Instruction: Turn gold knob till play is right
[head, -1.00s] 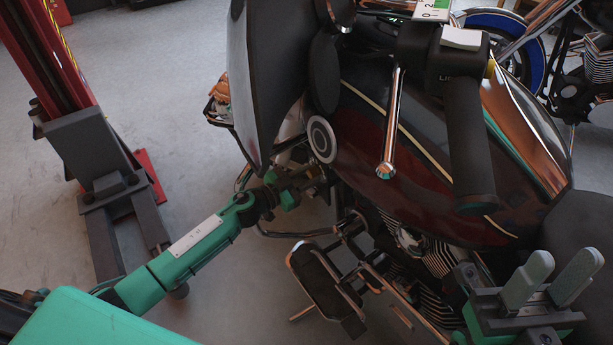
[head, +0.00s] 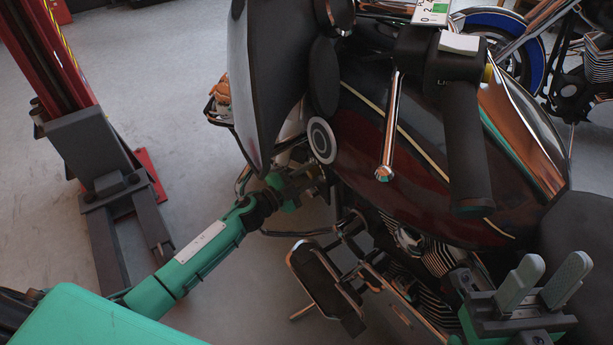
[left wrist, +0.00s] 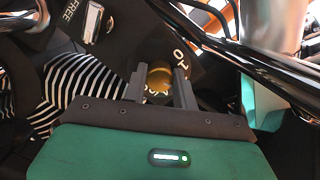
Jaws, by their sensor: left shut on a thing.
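The gold knob (left wrist: 160,80) shows in the left wrist view between the two dark fingers of my left gripper (left wrist: 160,72), which is shut on it. White marks stand on the dark surface around the knob. In the head view my left gripper (head: 305,180) reaches in beside the motorcycle (head: 365,130), and the knob is hidden there. My right gripper (head: 552,275) is at the lower right, its two grey fingers apart and empty.
The handlebar grip (head: 467,150) and shiny lever (head: 390,130) stick out over the tank. A footrest (head: 322,280) is below my left gripper. A red lift post (head: 50,60) with dark arms stands at the left. Bare floor lies between post and motorcycle.

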